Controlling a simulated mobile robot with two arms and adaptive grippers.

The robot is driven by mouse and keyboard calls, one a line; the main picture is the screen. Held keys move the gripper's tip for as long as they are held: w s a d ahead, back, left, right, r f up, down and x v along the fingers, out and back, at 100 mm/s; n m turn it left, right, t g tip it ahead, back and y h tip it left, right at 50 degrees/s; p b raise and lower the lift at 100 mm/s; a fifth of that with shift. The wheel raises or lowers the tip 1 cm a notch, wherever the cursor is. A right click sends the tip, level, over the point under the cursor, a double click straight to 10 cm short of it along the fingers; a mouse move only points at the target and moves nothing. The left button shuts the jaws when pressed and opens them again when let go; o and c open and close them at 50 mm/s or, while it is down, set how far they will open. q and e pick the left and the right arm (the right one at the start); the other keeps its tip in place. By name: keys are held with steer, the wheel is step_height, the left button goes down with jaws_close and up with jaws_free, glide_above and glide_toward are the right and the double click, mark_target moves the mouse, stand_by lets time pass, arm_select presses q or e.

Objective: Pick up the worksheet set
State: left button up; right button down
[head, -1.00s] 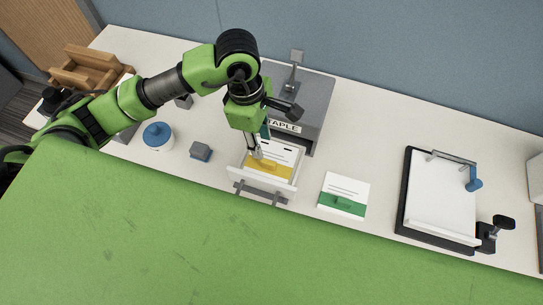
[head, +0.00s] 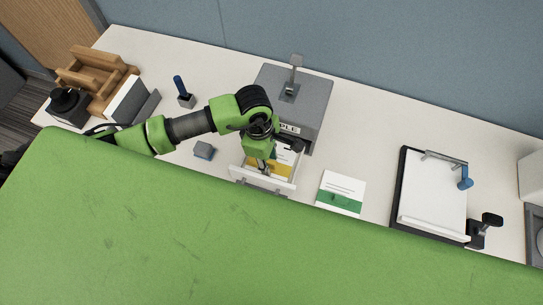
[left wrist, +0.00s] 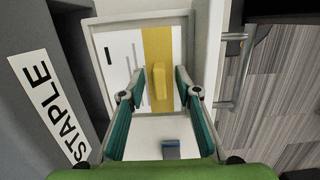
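A white sheet set with a yellow band and a raised yellow tab (left wrist: 160,80) lies in the pulled-out white tray of the grey staple unit (head: 305,100). In the head view its yellow band (head: 252,166) is partly covered by my left gripper (head: 267,167). My left gripper also shows in the left wrist view (left wrist: 160,95), open, with its fingers apart on either side of the tab's line. The tab appears between the fingertips; contact cannot be told. Another white set with a green band (head: 340,201) lies on the table to the right. My right gripper is not in view.
The tray's front handle (left wrist: 235,65) sticks out near the table edge. A small grey-blue block (head: 204,150) is left of the tray. A black clipboard stand (head: 405,195) is at the right, and a wooden rack (head: 100,72) at the far left.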

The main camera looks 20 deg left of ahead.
arm_select(q)
jaws_close()
steer(key=shift+r, duration=0.1)
